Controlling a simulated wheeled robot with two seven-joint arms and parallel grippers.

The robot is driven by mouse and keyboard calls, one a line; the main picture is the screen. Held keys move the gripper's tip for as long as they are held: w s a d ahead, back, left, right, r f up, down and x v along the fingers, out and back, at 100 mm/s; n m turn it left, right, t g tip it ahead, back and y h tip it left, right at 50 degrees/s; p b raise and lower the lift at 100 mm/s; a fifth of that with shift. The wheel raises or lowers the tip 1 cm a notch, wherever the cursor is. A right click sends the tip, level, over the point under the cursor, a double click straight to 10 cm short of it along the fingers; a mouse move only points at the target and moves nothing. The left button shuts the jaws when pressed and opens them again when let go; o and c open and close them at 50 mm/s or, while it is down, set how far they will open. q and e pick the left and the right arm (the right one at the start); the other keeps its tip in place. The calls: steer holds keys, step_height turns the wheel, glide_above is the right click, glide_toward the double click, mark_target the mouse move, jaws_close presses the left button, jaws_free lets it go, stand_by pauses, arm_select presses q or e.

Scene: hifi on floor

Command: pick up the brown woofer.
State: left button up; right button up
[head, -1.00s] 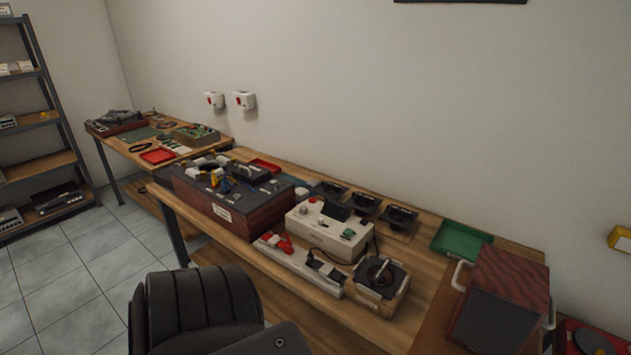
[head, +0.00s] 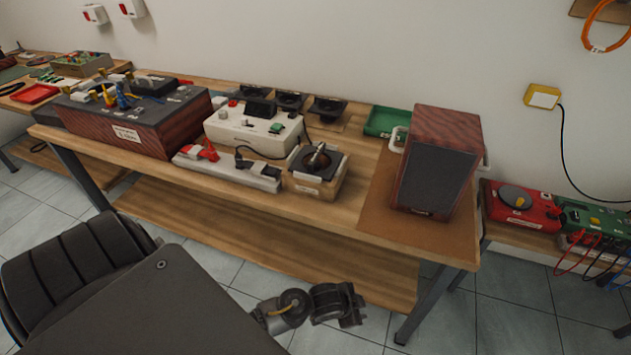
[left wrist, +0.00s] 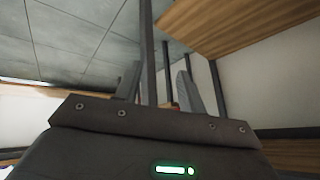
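All look dark, and I cannot tell which is the brown woofer. In the left wrist view my left gripper (left wrist: 158,88) has its two grey fingers apart with nothing seen between them. It is low, near table legs and a wooden underside. My right gripper is not seen.
The workbench (head: 400,240) holds a dark wooden unit (head: 140,122), a white box (head: 252,131), a power strip (head: 226,170), a green tray (head: 384,121) and a wooden speaker cabinet (head: 436,162). A red instrument (head: 520,206) stands right.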

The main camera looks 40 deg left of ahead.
arm_select(q)
steer(key=w+d+r+m+h, duration=0.2)
steer(key=w+d+r+m, duration=0.15)
steer(key=r+m, duration=0.35)
steer(key=w+d+r+m+t+h, duration=0.1)
steer(key=w+d+r+m, duration=0.3)
steer(key=r, duration=0.6)
steer(key=w+d+r+m+h, duration=0.2)
steer(key=d+r+m, duration=0.1)
steer(key=r+m, duration=0.45)
steer(key=m+g+y+b, duration=0.3)
steer(key=m+y, duration=0.2)
steer(key=y, duration=0.4)
glide_toward(317, 153)
steer(key=x, duration=0.3)
steer(key=shift+w+d+f, duration=0.1)
steer(key=shift+w, duration=0.05)
steer(key=shift+w+f, duration=0.1)
steer(key=shift+f, duration=0.35)
steer(key=x, duration=0.3)
steer(key=shift+w+a+f, duration=0.15)
steer(key=shift+a+f, duration=0.1)
steer(key=shift+a, duration=0.05)
steer(key=shift+w+f, duration=0.15)
steer(key=shift+f, duration=0.3)
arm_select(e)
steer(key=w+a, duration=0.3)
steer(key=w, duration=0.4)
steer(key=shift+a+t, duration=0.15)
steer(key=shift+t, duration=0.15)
